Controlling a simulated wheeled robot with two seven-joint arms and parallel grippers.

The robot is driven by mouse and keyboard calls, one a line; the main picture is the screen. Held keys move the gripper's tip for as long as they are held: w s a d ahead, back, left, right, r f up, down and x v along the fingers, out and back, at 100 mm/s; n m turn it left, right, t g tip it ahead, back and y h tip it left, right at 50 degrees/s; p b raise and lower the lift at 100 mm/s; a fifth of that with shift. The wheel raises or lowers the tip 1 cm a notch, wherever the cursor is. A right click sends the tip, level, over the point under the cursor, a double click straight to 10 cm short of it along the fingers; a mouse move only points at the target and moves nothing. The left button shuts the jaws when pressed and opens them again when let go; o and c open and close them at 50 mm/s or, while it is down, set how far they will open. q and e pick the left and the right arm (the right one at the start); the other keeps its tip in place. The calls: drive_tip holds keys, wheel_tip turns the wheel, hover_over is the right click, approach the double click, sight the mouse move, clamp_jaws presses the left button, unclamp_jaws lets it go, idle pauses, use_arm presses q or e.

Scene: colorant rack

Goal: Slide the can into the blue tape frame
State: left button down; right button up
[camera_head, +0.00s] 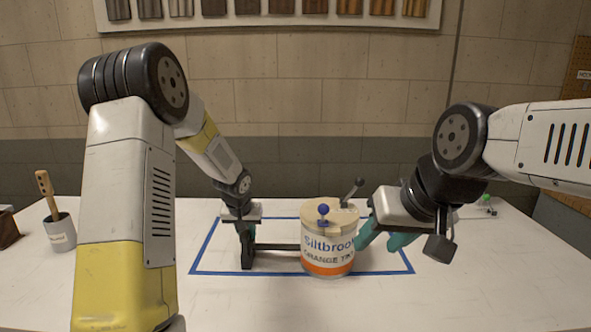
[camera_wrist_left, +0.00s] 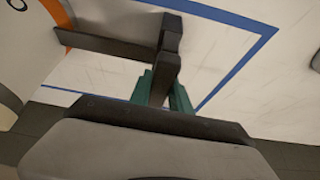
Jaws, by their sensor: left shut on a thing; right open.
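The can (camera_head: 328,263), white with an orange band and a beige lid with levers, stands upright. In the head view it overlaps the front line of the blue tape frame (camera_head: 225,273); most of the frame lies behind and beside it. A dark handle (camera_head: 275,247) sticks out from its left side and ends in an upright grip, which also shows in the left wrist view (camera_wrist_left: 168,40). My left gripper (camera_head: 246,229) is shut on this grip, teal fingers (camera_wrist_left: 163,88) on both sides. My right gripper (camera_head: 382,240) is open beside the can's right side; contact is unclear.
A grey cup (camera_head: 61,232) with a wooden-handled tool stands at the far left, near a dark brown object (camera_head: 8,229). A small green-topped item (camera_head: 487,201) is at the back right. The white table (camera_head: 300,305) is clear in front.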

use_arm(q)
drive_tip(key=shift+w, duration=1.85)
drive_tip(key=w, duration=0.6)
drive_tip(key=shift+w, duration=0.4)
